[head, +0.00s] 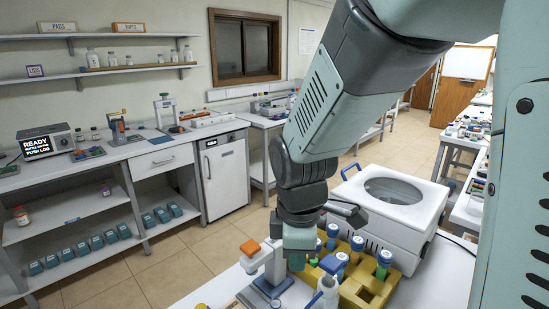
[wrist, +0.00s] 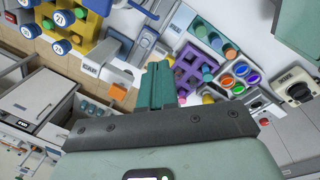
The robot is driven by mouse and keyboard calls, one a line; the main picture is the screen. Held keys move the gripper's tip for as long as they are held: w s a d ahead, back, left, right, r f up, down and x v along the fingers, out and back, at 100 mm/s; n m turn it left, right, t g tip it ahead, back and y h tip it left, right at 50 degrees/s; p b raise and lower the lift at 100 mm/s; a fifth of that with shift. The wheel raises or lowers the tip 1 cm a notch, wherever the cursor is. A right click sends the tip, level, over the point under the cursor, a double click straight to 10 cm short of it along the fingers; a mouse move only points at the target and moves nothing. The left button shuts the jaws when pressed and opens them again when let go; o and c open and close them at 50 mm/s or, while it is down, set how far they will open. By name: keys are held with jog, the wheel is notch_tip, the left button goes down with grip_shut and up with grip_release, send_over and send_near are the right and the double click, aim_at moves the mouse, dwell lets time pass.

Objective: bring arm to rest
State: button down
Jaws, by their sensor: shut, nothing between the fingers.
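My arm comes down from the upper right in the head view. My gripper (head: 297,262) is at its lower end, above the front white table (head: 420,285), between an orange-topped device and a yellow rack. In the wrist view the teal fingers of my gripper (wrist: 157,80) are together with nothing between them. The table under them shows beyond the fingertips. How high the fingertips are above the table cannot be told.
The yellow rack (head: 348,299) holds several blue-capped bottles close by my gripper. The orange-topped device (head: 268,262) stands left of it. A white machine with a round window (head: 425,207) stands behind. A purple rack (wrist: 188,72) shows in the wrist view. Floor (head: 165,270) is clear at left.

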jog(key=s+d+r+m+t, duration=0.2)
jog(key=s+d+r+m, duration=0.1)
jog(key=s+r+m, duration=0.4)
jog(key=s+d+r+m+t, duration=0.2)
jog(key=s+d+r+m, duration=0.2)
jog(key=s+r+m, duration=0.2)
jog(key=r+m, duration=0.2)
jog(key=m, duration=0.1)
jog(key=shift+s+m, duration=0.35)
jog(key=shift+m, duration=0.05)
